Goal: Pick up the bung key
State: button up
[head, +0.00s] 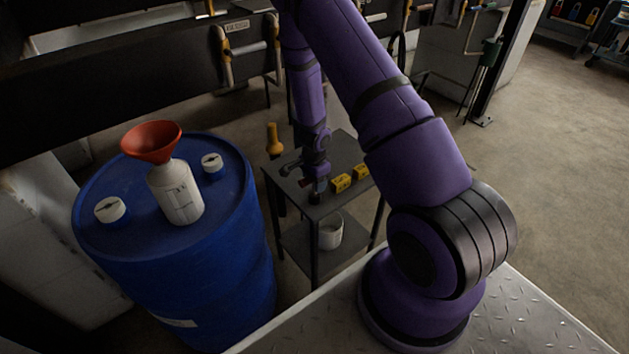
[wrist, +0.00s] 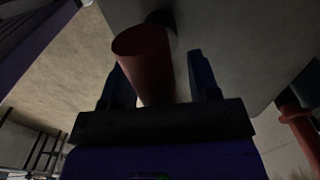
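My gripper (head: 316,192) is low over the small dark metal table, fingers downward. In the wrist view my gripper (wrist: 157,65) has its two dark fingers apart, with a dull red cylinder (wrist: 146,52) between them. A gap shows between the cylinder and the right finger; contact on the left side is unclear. The cylinder looks like a handle, perhaps the bung key's, but the rest of it is hidden. In the head view only a small reddish bit (head: 304,183) shows beside the gripper. A dark curved piece (head: 289,166) lies on the table to its left.
Yellow blocks (head: 342,182) sit right of the gripper on the table (head: 330,207). An orange-yellow handled thing (head: 273,138) stands at its back left. A blue drum (head: 120,240) with a white bottle (head: 178,192) and red funnel (head: 152,142) is left. A white bucket (head: 330,232) is below.

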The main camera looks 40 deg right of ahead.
grip_shut()
jog(key=shift+r, duration=0.15)
